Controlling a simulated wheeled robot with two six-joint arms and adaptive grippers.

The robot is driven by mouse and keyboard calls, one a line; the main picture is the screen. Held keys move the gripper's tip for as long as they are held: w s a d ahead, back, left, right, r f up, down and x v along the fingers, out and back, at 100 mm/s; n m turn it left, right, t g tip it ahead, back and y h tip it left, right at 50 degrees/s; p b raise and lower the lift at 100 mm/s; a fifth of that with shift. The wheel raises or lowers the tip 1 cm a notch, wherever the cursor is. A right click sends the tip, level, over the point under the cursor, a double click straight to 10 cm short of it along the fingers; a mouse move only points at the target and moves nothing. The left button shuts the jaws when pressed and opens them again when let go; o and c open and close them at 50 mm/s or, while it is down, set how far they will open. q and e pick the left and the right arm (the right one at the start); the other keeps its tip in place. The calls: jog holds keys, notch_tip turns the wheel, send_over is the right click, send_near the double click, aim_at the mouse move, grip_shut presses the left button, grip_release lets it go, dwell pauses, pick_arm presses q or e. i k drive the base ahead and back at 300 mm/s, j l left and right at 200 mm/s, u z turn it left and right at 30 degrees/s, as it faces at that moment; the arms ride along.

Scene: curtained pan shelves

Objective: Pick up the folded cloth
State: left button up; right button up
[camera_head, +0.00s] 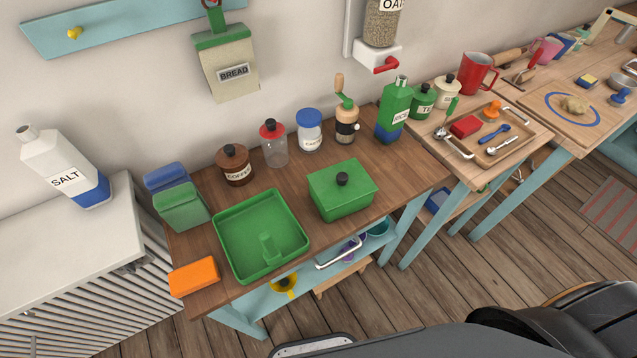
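No item is clearly recognisable as a folded cloth. An orange rectangular block (194,277), which may be the cloth, lies flat at the front left corner of the wooden counter (275,187), left of a green tray (262,235). A smaller red block (466,126) lies on the tray of the second table and could also be a folded piece. Neither gripper is in view; only dark parts of my own body show at the bottom right.
A lidded green box (342,189) stands right of the green tray. Several jars, including the coffee jar (235,164), line the back. A blue box (167,177) and a green box (181,206) stand at the left end. Wooden floor (425,270) is open in front.

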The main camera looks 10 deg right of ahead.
aim_at(184, 281)
jog(key=i+j+u, duration=0.1)
jog(key=u, duration=1.05)
